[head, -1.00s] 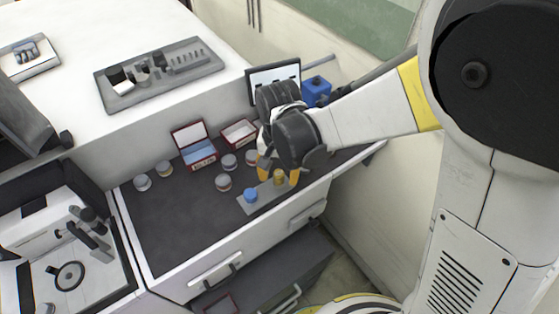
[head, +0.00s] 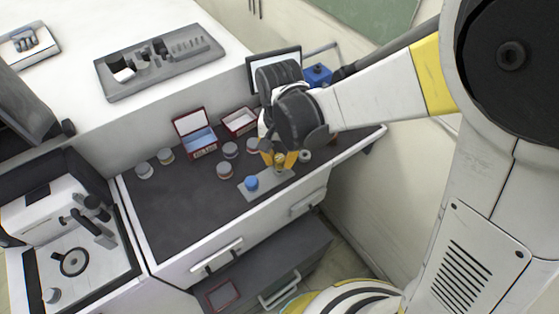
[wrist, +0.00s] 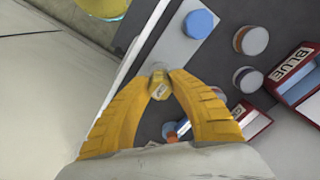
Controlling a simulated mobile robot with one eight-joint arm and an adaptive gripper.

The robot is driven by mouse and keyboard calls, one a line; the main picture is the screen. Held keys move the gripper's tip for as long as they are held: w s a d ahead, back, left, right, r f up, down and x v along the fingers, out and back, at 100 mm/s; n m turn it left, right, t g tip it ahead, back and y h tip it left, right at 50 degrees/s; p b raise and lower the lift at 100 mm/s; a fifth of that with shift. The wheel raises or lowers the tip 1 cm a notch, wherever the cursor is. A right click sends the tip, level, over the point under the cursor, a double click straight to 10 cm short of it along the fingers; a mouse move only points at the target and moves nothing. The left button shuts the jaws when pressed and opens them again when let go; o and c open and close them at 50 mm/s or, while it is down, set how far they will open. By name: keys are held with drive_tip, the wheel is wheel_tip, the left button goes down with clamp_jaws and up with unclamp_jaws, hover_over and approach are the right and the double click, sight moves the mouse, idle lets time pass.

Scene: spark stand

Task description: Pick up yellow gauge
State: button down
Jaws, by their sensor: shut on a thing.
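The yellow gauge (wrist: 158,88) is between the fingertips of my gripper in the wrist view, and my gripper (wrist: 160,78) is shut on it. In the head view the yellow gauge (head: 280,165) shows small between the yellow fingers of my gripper (head: 279,160), at the right end of the grey plate (head: 258,194). I cannot tell whether the gauge is touching the plate or lifted off it. A blue-topped gauge (head: 251,183) stands on the same plate, left of the yellow one, and also shows in the wrist view (wrist: 199,24).
Several grey round pieces, one of them (head: 224,170), stand on the dark worktop. Two red-rimmed boxes, one open (head: 197,143) and one beside it (head: 240,122), are behind. A monitor (head: 274,68) and a blue item (head: 318,75) stand behind my gripper. The worktop's left front is clear.

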sight(284, 160)
drive_tip(key=r, duration=0.2)
drive_tip(key=d+r+p, duration=0.1)
drive_tip(key=shift+s+r, duration=0.2)
drive_tip(key=shift+s, duration=0.2)
drive_tip(key=s+d+r+p, duration=0.2)
drive_tip(key=s+d+r, duration=0.4)
drive_tip(key=d, duration=0.2)
drive_tip(key=shift+d+p, duration=0.2)
drive_tip(key=shift+p, duration=0.2)
drive_tip(key=shift+f, duration=0.1)
